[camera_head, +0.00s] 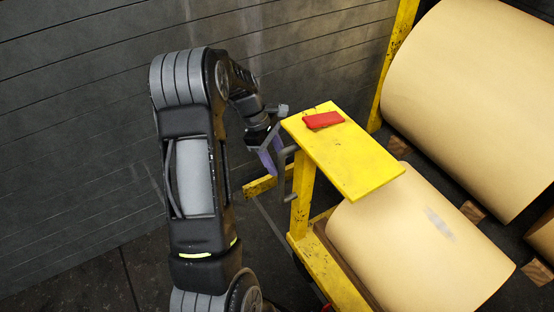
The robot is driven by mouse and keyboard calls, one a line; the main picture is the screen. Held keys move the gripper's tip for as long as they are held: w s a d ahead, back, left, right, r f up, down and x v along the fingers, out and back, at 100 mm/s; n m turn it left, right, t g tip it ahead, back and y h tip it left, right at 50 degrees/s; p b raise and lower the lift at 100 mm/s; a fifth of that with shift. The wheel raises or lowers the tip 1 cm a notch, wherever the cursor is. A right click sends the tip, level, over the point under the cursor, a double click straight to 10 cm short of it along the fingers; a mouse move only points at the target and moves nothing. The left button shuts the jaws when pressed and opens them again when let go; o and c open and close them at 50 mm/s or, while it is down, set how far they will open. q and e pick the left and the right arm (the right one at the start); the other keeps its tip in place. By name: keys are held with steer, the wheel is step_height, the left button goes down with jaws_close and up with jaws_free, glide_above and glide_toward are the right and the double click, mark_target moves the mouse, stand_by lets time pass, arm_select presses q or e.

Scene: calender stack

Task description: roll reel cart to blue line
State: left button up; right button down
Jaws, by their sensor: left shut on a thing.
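The reel cart (341,155) is a yellow frame with a flat yellow top plate, right of centre. A large tan paper reel (420,245) lies on its side low on the cart, partly under the plate. My left gripper (279,150) is at the plate's left end, shut on what looks like the cart's grey handle (288,178); the arm and the tilt of the view partly hide the grip. My right gripper is out of view. I cannot make out a blue line on the floor.
A red block (323,120) lies on the cart's top plate. A dark plank-like wall (90,90) runs along the left and back.

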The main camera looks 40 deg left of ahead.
arm_select(q)
steer(key=v, duration=0.7)
steer(key=shift+r, duration=0.35)
steer(key=shift+a, duration=0.15)
